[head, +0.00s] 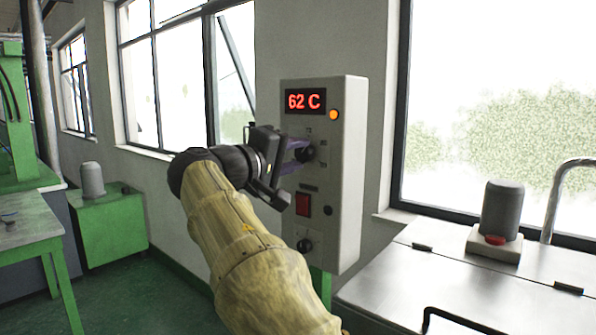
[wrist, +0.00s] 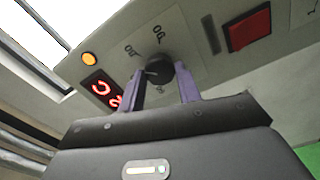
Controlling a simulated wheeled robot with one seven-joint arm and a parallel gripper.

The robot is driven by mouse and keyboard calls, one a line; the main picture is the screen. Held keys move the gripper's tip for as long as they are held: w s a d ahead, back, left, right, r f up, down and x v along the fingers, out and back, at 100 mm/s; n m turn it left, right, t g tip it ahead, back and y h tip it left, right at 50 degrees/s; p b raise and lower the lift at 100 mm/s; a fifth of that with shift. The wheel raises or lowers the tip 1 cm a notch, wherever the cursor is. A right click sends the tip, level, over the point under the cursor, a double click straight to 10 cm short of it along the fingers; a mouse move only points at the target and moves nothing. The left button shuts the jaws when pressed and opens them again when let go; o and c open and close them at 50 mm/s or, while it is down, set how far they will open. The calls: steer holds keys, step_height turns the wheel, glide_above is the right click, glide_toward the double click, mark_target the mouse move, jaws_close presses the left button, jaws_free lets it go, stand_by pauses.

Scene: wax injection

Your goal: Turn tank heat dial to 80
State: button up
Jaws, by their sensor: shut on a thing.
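The control box (head: 349,170) on the wall has a red display (head: 305,101) reading 62 C. The upper black dial (head: 306,152) sits below the display, and my gripper (head: 298,152) is at it. In the wrist view, the purple fingers of my gripper (wrist: 168,84) are shut on the black dial (wrist: 160,71), one on each side. Printed marks surround the dial, partly hidden by the fingers. The display (wrist: 101,91) shows only in part in the wrist view.
An orange lamp (head: 333,114) is lit beside the display. A red switch (head: 303,204) and a lower black dial (head: 304,246) are below the gripped dial. A metal-topped tank (head: 420,262) stands at the right, with a grey motor (head: 502,211) on it.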

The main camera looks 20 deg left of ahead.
steer(key=shift+f+m+b, duration=0.15)
steer(key=shift+m+b, duration=0.4)
steer(key=shift+m, duration=0.45)
steer(key=shift+f+m+b, duration=0.1)
steer(key=shift+m+b, duration=0.4)
steer(key=shift+m, duration=0.5)
steer(key=o, duration=1)
steer(key=shift+c, duration=0.2)
steer(key=shift+r, duration=0.15)
steer(key=v, duration=1.7)
steer(key=shift+s+b, duration=0.2)
steer(key=shift+b, duration=0.1)
steer(key=shift+a, duration=0.1)
